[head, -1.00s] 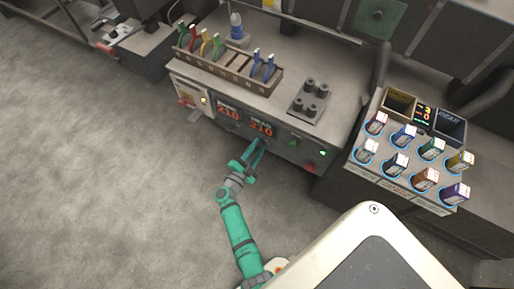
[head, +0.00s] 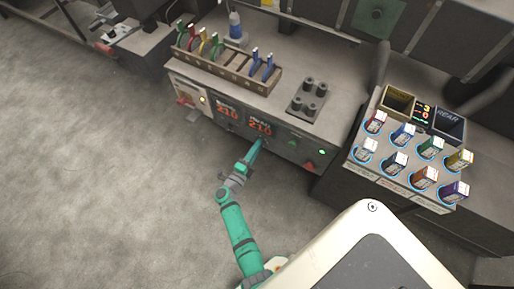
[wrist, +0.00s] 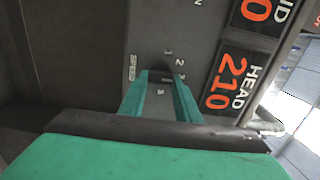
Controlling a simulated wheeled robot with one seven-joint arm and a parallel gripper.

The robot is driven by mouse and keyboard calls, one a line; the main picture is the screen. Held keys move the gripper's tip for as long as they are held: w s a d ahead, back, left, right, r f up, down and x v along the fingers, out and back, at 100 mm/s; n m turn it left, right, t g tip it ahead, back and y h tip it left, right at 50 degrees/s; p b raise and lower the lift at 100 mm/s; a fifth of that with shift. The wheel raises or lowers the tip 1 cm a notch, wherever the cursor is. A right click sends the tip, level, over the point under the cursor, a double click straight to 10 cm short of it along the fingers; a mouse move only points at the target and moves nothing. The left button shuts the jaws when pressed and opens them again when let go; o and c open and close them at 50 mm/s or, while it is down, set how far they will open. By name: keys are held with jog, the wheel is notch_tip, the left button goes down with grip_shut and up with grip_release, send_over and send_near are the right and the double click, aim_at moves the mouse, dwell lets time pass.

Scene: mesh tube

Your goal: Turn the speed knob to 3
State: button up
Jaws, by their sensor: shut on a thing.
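The speed knob (wrist: 157,75) is a small dark knob on the dark front panel (wrist: 205,25), next to the SPEED label (wrist: 132,67). In the wrist view it lies between the two green fingers of my gripper (wrist: 160,96), which are shut on it. Small white numbers stand around the knob, with 1, 2 and 3 at its upper right and a 5 below. The fingers hide much of the knob, and I cannot tell where its pointer is. In the head view my gripper (head: 257,145) reaches the panel below the displays; the knob is hidden there.
Two red displays reading 210 are beside the knob; one is labelled HEAD (wrist: 232,80). A rack of coloured-handled tools (head: 232,70) and a block with dark posts (head: 308,98) stand on the bench top. A box station (head: 405,155) is at right. The floor at left is clear.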

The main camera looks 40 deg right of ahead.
jog(key=shift+s+d, duration=0.1)
dwell(0.4)
jog(key=o, duration=1)
jog(key=shift+o, duration=0.2)
jog(key=v, duration=1.1)
jog(key=shift+w, duration=0.25)
